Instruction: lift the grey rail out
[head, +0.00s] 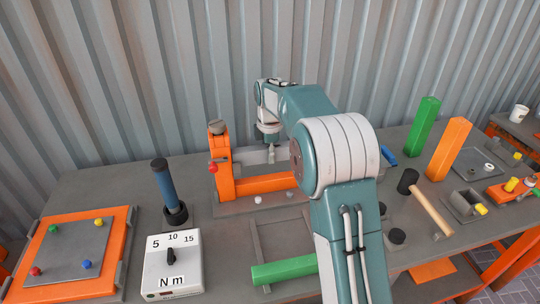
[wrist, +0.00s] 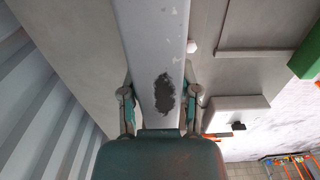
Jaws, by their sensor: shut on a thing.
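The grey rail (head: 248,157) shows in the head view as a pale strip behind the orange bar (head: 265,184) and beside the orange post (head: 222,160). My arm covers its right part. My gripper (head: 271,154) points down onto it from above. In the wrist view the rail (wrist: 152,45) runs from the top edge to between the fingers of my gripper (wrist: 161,108), which are shut on its two sides. It has a worn dark patch near the palm. I cannot tell whether the rail still touches the orange fixture.
A red knob (head: 212,168) sits by the post. A green rail (head: 284,270) lies in front; green (head: 423,125) and orange (head: 449,148) posts stand right. A mallet (head: 425,203), a blue-handled tool (head: 165,185) and a torque box (head: 172,265) are nearby. The corrugated wall is close behind.

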